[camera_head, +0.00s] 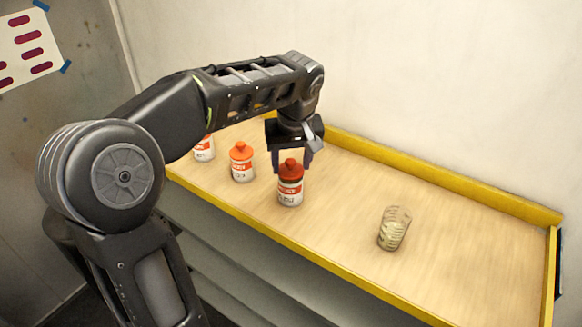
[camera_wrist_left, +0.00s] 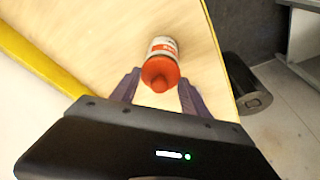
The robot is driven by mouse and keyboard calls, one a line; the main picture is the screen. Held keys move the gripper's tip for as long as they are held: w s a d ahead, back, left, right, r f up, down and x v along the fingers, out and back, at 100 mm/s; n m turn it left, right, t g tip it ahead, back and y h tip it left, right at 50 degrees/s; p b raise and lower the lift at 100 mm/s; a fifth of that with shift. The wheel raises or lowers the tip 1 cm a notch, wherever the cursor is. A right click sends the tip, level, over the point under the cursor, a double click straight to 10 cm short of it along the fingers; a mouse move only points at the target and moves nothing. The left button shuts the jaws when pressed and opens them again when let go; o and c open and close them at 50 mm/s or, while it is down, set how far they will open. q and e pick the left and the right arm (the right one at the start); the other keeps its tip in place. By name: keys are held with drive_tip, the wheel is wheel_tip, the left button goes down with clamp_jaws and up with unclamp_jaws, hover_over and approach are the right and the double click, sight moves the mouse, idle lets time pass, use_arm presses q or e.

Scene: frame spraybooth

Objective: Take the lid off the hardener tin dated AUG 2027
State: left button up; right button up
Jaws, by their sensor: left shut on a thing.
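Three white tins with orange-red labels and lids stand in a row on the wooden shelf. The nearest tin (camera_head: 290,196) is upright under my left gripper (camera_head: 292,163). Its red lid (camera_head: 290,169) sits on top, between the two fingers, and the gripper is shut on it. The lid (camera_wrist_left: 160,73) and tin (camera_wrist_left: 163,48) also show in the left wrist view, between the fingers of my left gripper (camera_wrist_left: 158,88). The middle tin (camera_head: 241,166) has an orange lid. The far tin (camera_head: 204,150) is partly hidden by my arm. The dates are too small to read. My right gripper is not in view.
A clear ribbed cup (camera_head: 394,228) with pale markings stands to the right on the shelf (camera_head: 470,250). A yellow rim (camera_head: 440,187) runs around the shelf, with a wall behind. The right part of the shelf is free.

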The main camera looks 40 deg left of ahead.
sight(291, 163)
use_arm(q)
wheel_tip(291, 163, up, 9)
drive_tip(key=shift+f, duration=0.1)
idle(0.7)
